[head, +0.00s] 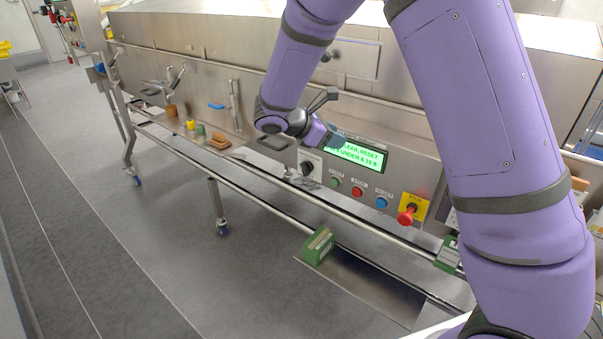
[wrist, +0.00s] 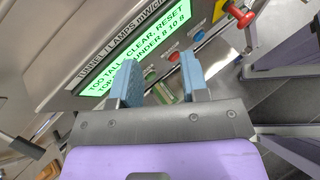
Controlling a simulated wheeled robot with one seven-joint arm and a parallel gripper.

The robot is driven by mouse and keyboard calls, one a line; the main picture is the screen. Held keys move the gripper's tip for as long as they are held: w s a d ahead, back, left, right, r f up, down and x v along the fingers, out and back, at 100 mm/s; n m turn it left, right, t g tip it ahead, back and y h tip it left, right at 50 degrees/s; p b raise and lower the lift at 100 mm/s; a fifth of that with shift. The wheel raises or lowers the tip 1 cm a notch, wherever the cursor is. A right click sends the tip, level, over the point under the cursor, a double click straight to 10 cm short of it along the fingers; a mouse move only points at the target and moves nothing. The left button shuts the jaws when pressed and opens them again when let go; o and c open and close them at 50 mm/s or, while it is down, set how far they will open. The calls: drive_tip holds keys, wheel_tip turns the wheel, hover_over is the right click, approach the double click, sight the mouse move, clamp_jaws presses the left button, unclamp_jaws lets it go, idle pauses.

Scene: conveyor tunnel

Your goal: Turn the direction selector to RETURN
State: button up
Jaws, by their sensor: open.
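The control panel has a black rotary knob on a white plate (head: 308,165), left of the green display; it looks like the direction selector, but its labels are too small to read. My gripper (head: 325,136) is in front of the panel, above and slightly right of this knob, apart from it. In the wrist view my gripper (wrist: 158,82) shows two blue fingers spread apart with nothing between them. The knob cannot be made out in the wrist view.
The lit green display (head: 355,154) reads partly "CLEAR, RESET". Below it are green, red (head: 357,191) and blue (head: 382,202) buttons, with a red emergency stop (head: 409,214) on yellow at right. A rail (head: 270,170) runs in front. Green blocks (head: 318,246) sit lower down.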

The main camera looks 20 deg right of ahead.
drive_tip(key=w+a+f+n+t+h, duration=0.35)
drive_tip(key=w+a+f+n, duration=0.3)
drive_tip(key=f, duration=0.45)
drive_tip(key=n+t, duration=0.6)
drive_tip(key=n, duration=0.1)
approach(303, 171)
drive_tip(key=shift+g+y, duration=0.25)
drive_tip(key=shift+y, duration=0.2)
drive_tip(key=x, duration=0.9)
drive_tip(key=shift+w+d+r, duration=0.1)
drive_tip(key=shift+w+r, duration=0.05)
drive_tip(key=shift+r, duration=0.15)
clamp_jaws()
